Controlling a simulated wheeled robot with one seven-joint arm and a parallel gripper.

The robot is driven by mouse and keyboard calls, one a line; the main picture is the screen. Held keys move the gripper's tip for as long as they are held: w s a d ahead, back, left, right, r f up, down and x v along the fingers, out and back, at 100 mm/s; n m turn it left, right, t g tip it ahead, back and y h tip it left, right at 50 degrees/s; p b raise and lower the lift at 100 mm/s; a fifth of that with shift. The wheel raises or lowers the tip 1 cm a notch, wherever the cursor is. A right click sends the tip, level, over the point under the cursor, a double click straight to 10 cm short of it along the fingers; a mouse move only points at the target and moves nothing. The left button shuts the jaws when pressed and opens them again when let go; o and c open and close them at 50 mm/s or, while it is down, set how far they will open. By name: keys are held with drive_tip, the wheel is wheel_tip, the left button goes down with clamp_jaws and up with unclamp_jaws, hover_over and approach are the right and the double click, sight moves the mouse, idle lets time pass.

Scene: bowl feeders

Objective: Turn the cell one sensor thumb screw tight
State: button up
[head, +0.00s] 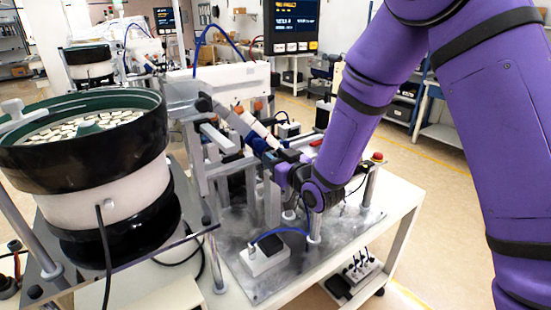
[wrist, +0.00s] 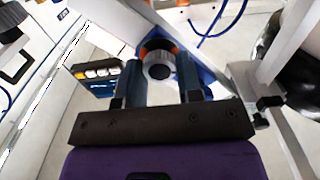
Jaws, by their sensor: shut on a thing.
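The thumb screw (wrist: 159,71) shows in the wrist view as a dark round knob with a grey face and orange around its upper side. My gripper (wrist: 159,80) has one blue finger on each side of this knob and is shut on it. In the head view my gripper (head: 262,143) reaches in from the right at the middle of the cell's metal frame. The knob is hidden there by the fingers and the sensor parts, and its thread cannot be seen.
A bowl feeder (head: 85,150) full of small pale parts stands at the left. Metal posts (head: 218,170) surround my gripper closely. A display with buttons (head: 291,24) hangs behind. A white box with a blue cable (head: 264,258) sits on the front of the plate.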

drive_tip(key=m, duration=1.5)
drive_tip(key=shift+d+f, duration=0.1)
drive_tip(key=shift+m, duration=0.4)
drive_tip(key=o, duration=0.9)
